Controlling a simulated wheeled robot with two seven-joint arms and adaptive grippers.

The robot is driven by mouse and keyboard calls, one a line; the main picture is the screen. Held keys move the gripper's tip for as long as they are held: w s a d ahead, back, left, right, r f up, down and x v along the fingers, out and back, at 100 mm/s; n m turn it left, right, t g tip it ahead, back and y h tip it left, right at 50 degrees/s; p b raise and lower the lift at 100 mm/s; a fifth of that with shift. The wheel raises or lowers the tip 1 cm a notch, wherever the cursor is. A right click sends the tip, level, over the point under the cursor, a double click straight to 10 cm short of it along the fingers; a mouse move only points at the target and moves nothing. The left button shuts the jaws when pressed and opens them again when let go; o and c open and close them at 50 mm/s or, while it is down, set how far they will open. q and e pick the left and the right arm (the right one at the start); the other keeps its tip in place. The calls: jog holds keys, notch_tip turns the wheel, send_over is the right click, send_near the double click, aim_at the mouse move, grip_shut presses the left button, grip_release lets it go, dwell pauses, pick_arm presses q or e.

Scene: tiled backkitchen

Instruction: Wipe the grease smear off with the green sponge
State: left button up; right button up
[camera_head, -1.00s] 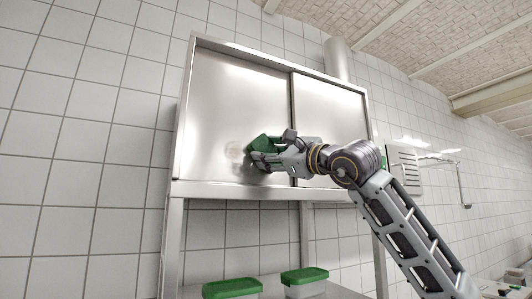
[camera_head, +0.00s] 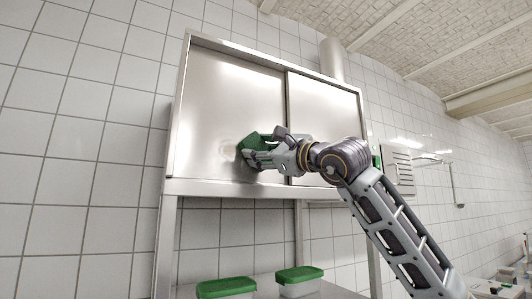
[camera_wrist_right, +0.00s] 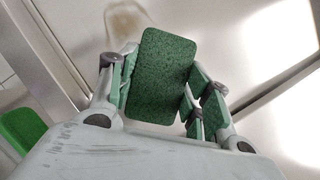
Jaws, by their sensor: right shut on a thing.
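The green sponge (camera_head: 247,144) is held in my right gripper (camera_head: 252,152), against or very close to the left door of the steel wall cabinet (camera_head: 215,110). The sponge (camera_wrist_right: 161,76) shows between the fingers of the right gripper (camera_wrist_right: 165,90) in the right wrist view. The grease smear (camera_head: 228,150) is a faint brownish patch on the left door, just left of the sponge. In the right wrist view the smear (camera_wrist_right: 127,20) is a brown arc beyond the sponge's top left edge; part may be hidden behind the sponge. My left gripper is not in view.
The cabinet's right door (camera_head: 325,120) is beside the left one. Below stand two containers with green lids, one left (camera_head: 226,287) and one right (camera_head: 299,273). A tiled wall surrounds the cabinet. A small wall panel (camera_head: 396,165) is at the right.

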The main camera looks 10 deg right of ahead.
aim_at(231, 146)
jog(key=shift+s+a+b, duration=0.15)
jog(key=shift+s+a, duration=0.05)
jog(key=shift+a, duration=0.4)
jog(key=shift+s+a+b, duration=0.15)
jog(key=shift+s+a, duration=0.05)
jog(key=shift+a, duration=0.4)
jog(key=shift+a, duration=0.1)
jog(key=shift+s+a+b, duration=0.2)
jog(key=shift+s+a, duration=0.05)
jog(key=shift+a, duration=0.55)
jog(key=shift+s+a+b, duration=0.15)
jog(key=shift+s+a, duration=0.1)
jog(key=shift+a, duration=0.55)
jog(key=shift+a, duration=0.1)
jog(key=shift+s+a+b, duration=0.25)
jog(key=shift+s+a, duration=0.05)
jog(key=shift+a, duration=0.5)
jog(key=shift+s+a+b, duration=0.25)
jog(key=shift+a, duration=0.55)
jog(key=shift+w+d, duration=0.1)
jog(key=shift+d, duration=0.1)
jog(key=shift+w+d+b, duration=0.15)
jog(key=shift+w+d, duration=0.1)
jog(key=shift+d, duration=0.55)
jog(key=shift+w+d+b, duration=0.15)
jog(key=shift+w+d, duration=0.1)
jog(key=shift+d, duration=0.5)
